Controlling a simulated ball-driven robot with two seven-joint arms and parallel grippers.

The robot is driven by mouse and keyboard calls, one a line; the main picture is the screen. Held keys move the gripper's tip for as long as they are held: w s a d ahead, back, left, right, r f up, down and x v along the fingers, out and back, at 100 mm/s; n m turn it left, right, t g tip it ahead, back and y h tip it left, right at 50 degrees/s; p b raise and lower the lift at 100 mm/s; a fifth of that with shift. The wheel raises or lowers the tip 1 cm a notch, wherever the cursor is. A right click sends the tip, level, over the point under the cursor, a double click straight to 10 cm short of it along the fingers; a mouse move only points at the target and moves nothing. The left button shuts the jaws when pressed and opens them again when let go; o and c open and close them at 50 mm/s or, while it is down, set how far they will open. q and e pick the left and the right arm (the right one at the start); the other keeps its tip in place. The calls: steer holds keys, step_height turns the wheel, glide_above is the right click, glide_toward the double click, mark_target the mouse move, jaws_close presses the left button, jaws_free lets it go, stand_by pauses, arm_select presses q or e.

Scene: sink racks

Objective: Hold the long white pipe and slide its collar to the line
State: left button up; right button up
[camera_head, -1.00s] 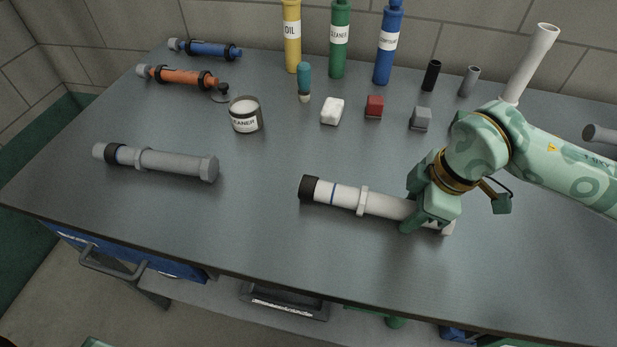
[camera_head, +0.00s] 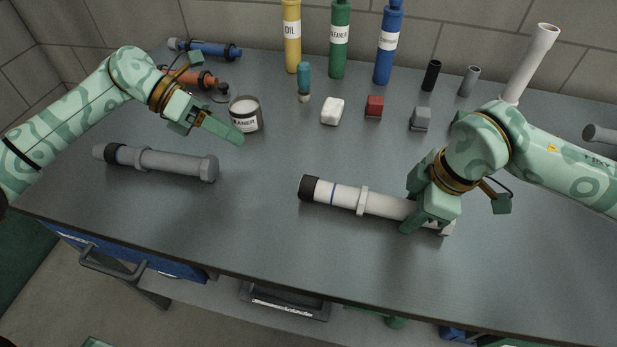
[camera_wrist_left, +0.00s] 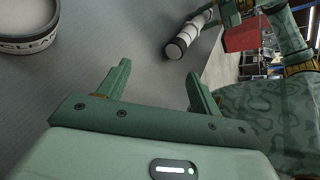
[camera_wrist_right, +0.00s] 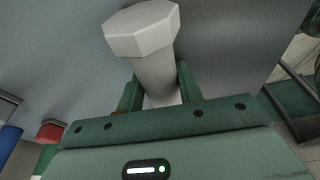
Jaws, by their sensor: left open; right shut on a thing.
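The long white pipe (camera_head: 388,205) lies on the bench, with a black cap (camera_head: 309,188) at its left end. A blue line (camera_head: 334,193) rings it near the cap. The white collar (camera_head: 362,200) sits to the right of the line, apart from it. My right gripper (camera_head: 418,218) is shut on the pipe near its right end; the right wrist view shows the pipe (camera_wrist_right: 157,75) between the fingers. My left gripper (camera_head: 226,132) is open and empty above the bench, left of the pipe. The left wrist view shows the pipe's capped end (camera_wrist_left: 185,38) beyond the open fingers.
A grey pipe (camera_head: 170,163) lies at the left, below my left arm. A tin (camera_head: 245,115) stands close behind my left gripper. Small blocks, bottles and tubes stand further back. The bench between my left gripper and the black cap is clear.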

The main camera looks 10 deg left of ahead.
arm_select(q)
steer(key=s+d+r+m+g+y, duration=0.25)
steer(key=d+m, duration=0.25)
steer(key=d, duration=0.4)
steer(key=m+t+y, duration=0.2)
steer(key=m+y, duration=0.3)
steer(key=y, duration=0.2)
glide_above(307, 179)
steer(key=a, duration=0.2)
steer(key=f, duration=0.3)
steer(key=d+f, duration=0.1)
steer(key=f, duration=0.2)
steer(key=d+f, duration=0.1)
steer(key=f, duration=0.2)
steer(key=shift+s+d+f, duration=0.1)
steer(key=shift+d+f, duration=0.05)
steer(key=shift+f, duration=0.15)
steer(key=c, duration=0.9)
